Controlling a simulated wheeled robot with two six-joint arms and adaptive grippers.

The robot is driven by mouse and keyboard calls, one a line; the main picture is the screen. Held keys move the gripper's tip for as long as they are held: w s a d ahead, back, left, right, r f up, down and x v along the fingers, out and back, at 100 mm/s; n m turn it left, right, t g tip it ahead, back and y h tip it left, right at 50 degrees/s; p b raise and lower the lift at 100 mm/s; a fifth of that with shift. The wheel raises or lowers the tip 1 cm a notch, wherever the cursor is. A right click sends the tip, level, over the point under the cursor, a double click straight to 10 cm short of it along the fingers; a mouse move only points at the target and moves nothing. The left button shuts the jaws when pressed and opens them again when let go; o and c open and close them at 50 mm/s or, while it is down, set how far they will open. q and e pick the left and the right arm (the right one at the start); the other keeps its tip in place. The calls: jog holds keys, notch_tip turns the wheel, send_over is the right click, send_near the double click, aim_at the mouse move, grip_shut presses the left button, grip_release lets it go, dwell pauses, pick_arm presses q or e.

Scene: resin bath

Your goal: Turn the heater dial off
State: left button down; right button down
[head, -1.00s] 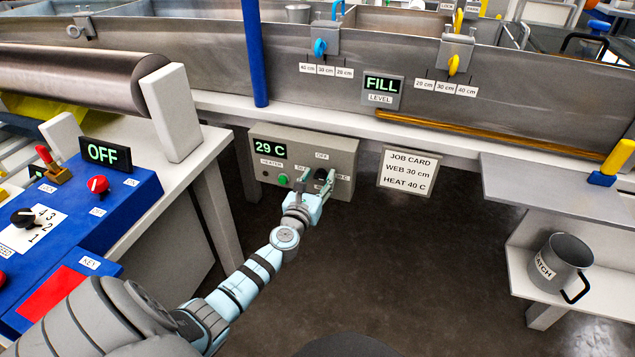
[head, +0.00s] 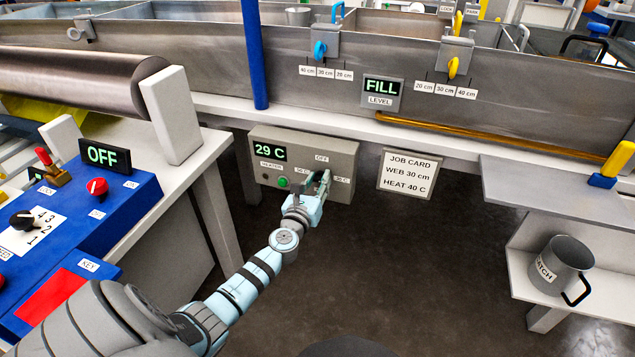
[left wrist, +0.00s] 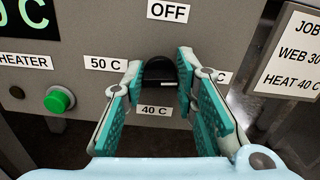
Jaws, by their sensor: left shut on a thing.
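The heater box (head: 345,160) hangs under the bath's edge and its display (head: 270,152) reads 29 C. In the left wrist view the black heater dial (left wrist: 158,70) sits among labels OFF (left wrist: 170,11) above, 50 C (left wrist: 105,64) at left, 40 C (left wrist: 154,111) below, and one at right partly hidden by a finger. A short pale mark shows low on the dial; I cannot tell surely where it points. My left gripper (head: 319,184) is shut on the dial, one finger at each side; it also shows in the left wrist view (left wrist: 160,78). My right gripper is not in view.
A green button (left wrist: 58,100) is left of the dial. A job card (head: 408,174) reading WEB 30 cm, HEAT 40 C hangs right of the box. A blue control desk (head: 140,205) stands at left, a grey shelf (head: 560,190) with a jug (head: 562,262) below at right.

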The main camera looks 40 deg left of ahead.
pick_arm(q)
jog(key=n+b, duration=0.1)
jog(key=n, duration=0.2)
jog(key=shift+f, duration=0.1)
jog(key=n+b, duration=0.1)
jog(key=n, duration=0.3)
jog(key=shift+a+f+n, duration=0.1)
jog(key=shift+n, duration=0.2)
jog(key=shift+n+b, duration=0.4)
jog(key=shift+n, duration=0.5)
jog(key=shift+s+a+f+n+b, duration=0.1)
jog(key=shift+n+b, duration=1.1)
jog(key=shift+n, duration=2.3)
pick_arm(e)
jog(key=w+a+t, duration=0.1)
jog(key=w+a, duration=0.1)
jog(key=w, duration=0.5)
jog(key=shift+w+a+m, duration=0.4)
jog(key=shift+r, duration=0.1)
pick_arm(q)
jog(key=c, duration=1.3)
grip_release()
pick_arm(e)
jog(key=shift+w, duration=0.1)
